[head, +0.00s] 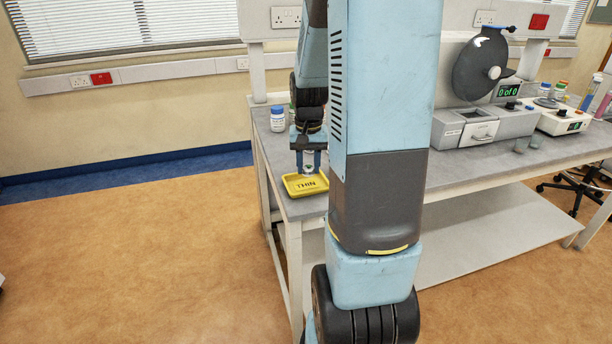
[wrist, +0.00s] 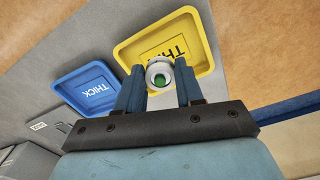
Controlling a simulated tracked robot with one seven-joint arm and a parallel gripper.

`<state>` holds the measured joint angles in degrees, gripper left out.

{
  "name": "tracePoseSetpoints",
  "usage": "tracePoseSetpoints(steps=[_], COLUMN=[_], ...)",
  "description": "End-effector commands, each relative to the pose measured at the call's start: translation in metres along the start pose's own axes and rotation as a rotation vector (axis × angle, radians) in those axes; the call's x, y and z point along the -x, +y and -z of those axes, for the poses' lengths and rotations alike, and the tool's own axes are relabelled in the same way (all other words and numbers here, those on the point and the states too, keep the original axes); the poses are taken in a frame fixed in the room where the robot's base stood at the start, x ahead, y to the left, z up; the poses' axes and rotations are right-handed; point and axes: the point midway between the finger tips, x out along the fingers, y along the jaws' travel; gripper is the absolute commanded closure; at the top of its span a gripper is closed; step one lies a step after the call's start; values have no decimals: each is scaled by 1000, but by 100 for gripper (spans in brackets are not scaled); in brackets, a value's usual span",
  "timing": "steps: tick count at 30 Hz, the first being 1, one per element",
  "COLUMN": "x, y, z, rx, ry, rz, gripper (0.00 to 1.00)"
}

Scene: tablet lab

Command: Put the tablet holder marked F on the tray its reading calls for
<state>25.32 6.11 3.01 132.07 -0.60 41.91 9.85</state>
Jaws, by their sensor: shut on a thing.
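My gripper (head: 308,150) is shut on a small white round tablet holder (wrist: 155,67) with a green centre. Its two fingers, also seen in the wrist view (wrist: 160,80), stand either side of it. No letter on the holder is readable. The yellow tray marked THIN (head: 289,188) lies on the bench's left end, and the holder is over it; I cannot tell whether they touch. In the wrist view the yellow tray (wrist: 203,42) is beyond the holder, and the blue tray marked THICK (wrist: 73,84) is to its left. My arm hides the blue tray in the head view.
A white jar with a blue lid (head: 277,121) stands on the bench (head: 470,163) behind the yellow tray. To the right are a grey instrument with a dark disc (head: 482,66), a display reading "0 of 0" (head: 508,91), and a white device (head: 560,118). Open floor lies left.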

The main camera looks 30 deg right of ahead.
Motion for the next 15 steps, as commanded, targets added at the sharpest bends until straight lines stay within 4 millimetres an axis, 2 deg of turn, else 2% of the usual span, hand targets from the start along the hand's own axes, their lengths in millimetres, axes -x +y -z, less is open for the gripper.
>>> tracePoseSetpoints(steps=[8,15], x=[-11,-40], y=[-6,-6], z=[7,7], rx=[1,0], ry=[0,-2], rz=[0,-1], gripper=[97,97])
